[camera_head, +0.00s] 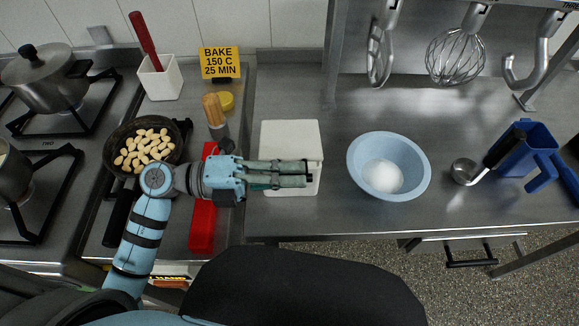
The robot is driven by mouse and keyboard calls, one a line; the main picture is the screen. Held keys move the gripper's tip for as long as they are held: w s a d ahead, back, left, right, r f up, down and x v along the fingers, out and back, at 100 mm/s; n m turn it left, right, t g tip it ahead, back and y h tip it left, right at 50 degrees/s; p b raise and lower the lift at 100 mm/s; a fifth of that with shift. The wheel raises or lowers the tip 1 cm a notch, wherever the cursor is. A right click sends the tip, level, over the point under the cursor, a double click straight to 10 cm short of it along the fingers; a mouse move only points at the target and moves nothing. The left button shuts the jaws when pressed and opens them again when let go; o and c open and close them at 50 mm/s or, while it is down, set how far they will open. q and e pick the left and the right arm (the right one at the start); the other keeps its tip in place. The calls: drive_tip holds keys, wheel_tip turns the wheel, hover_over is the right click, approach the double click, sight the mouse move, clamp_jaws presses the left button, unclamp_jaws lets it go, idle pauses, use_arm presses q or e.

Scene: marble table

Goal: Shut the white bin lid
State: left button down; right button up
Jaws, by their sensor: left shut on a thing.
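The white bin (309,185) stands on the steel worktop near the middle of the view. Its white lid (289,137) lies over the top, and a thin dark gap shows along the front right edge. I cannot tell whether the lid is fully down. My left gripper (304,174) reaches in from the left across the front of the bin, at the lid's front edge. Its fingers are close together, shut on the lid; they hide the grip and part of the bin's front. My right gripper is not in view.
A blue bowl (362,158) with white contents stands right of the bin, with a ladle (464,171) and blue jug (524,150) beyond. A red box (202,228) lies left. A pan of beans (117,137) sits on the stove. Utensils (455,57) hang above.

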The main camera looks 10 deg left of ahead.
use_arm(q)
drive_tip(key=shift+s+f+m+b, duration=0.1)
drive_tip(key=shift+f+m+b, duration=0.2)
drive_tip(key=shift+f, duration=0.35)
drive_tip(key=shift+f+b, duration=0.5)
drive_tip(key=shift+f, duration=0.2)
drive_tip(key=c, duration=1.6)
unclamp_jaws()
drive_tip(key=shift+s+r, duration=0.1)
drive_tip(key=shift+r, duration=0.1)
wheel_tip(320, 180, up, 10)
drive_tip(key=shift+f, duration=0.1)
drive_tip(key=shift+c, duration=0.3)
